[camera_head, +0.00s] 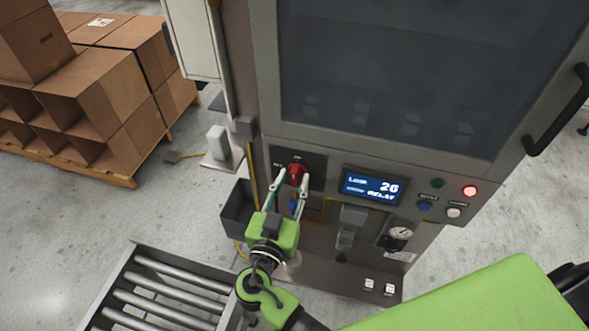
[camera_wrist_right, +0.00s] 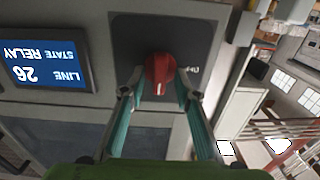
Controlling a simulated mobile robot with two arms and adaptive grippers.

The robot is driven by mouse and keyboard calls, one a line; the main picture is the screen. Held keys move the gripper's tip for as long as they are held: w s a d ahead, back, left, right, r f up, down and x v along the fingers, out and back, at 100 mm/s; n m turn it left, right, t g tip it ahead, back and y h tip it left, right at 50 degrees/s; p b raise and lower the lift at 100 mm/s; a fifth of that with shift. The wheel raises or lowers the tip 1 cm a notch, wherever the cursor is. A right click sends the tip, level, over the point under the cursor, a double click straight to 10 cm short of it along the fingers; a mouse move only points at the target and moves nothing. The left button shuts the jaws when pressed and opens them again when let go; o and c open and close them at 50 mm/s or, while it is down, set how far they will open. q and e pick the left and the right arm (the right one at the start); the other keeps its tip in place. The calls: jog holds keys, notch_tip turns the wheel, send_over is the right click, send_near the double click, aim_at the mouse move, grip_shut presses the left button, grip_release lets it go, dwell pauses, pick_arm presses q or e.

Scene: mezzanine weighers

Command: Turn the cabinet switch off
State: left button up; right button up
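The cabinet switch is a red rotary knob (camera_head: 297,172) on a dark plate on the cabinet front, left of the display. In the right wrist view the knob (camera_wrist_right: 159,72) has a white mark at its lower edge, and a label shows to its right. In the head view small labels sit above and left of the knob. My right gripper (camera_head: 292,178) has its fingers apart, one on each side of the knob. In the wrist view the fingertips (camera_wrist_right: 157,90) straddle it with small gaps, not visibly clamped. My left gripper is not in view.
The lit display (camera_head: 374,187) reads line 26, relay. A red lamp (camera_head: 470,191) glows right of it, near several buttons. A dark bin (camera_head: 238,209) and a roller conveyor (camera_head: 150,290) lie left of the cabinet. Cardboard boxes (camera_head: 90,90) are stacked at the far left.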

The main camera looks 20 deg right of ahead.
jog(key=shift+s+a+r, duration=0.1)
jog(key=shift+s, duration=0.1)
grip_shut()
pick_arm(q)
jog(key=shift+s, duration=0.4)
